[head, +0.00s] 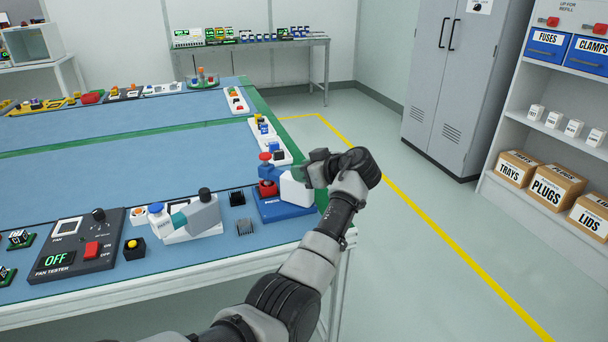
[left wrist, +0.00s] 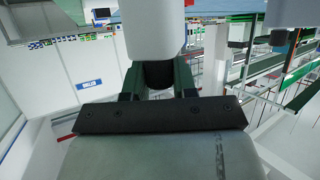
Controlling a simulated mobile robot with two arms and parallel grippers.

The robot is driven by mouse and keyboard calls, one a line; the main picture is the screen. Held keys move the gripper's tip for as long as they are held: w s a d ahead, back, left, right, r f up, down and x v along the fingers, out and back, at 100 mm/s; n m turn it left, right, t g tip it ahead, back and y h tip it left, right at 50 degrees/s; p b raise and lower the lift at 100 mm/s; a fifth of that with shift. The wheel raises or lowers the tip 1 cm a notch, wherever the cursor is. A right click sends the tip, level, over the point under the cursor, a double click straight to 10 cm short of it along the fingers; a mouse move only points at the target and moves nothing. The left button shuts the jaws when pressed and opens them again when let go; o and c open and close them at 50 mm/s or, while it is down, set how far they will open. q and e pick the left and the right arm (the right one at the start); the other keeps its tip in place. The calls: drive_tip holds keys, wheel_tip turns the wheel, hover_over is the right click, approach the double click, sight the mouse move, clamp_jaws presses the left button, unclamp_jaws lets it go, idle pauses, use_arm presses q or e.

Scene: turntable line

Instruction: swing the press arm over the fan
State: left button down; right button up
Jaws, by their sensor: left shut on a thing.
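A press with a blue base (head: 285,208) stands at the right front corner of the blue table. It has a red knob (head: 265,157) on top, a red part (head: 267,188) below it and a white arm (head: 296,190) on its right side. My left gripper (head: 299,172) is at the upper end of this white part and shut on it. In the left wrist view, the green fingers (left wrist: 158,78) close around a dark end (left wrist: 158,73) below a white cylinder. A small black square part (head: 237,197), possibly a fan, lies left of the press. I cannot tell whether anything sits under the press.
A grey-white device with a black knob (head: 203,212) stands left of the press, beside a grey finned block (head: 246,226). The fan tester (head: 80,248) reads OFF. White trays (head: 268,140) line the right table edge. Open floor lies to the right, before shelves and cabinet.

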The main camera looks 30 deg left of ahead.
drive_tip(key=shift+w+r, duration=0.2)
drive_tip(key=shift+r, duration=0.1)
use_arm(q)
drive_tip(key=shift+r, duration=0.1)
drive_tip(key=c, duration=0.9)
unclamp_jaws()
drive_tip(key=v, duration=1)
drive_tip(key=shift+d, duration=0.35)
use_arm(e)
drive_tip(key=shift+s+f, duration=0.1)
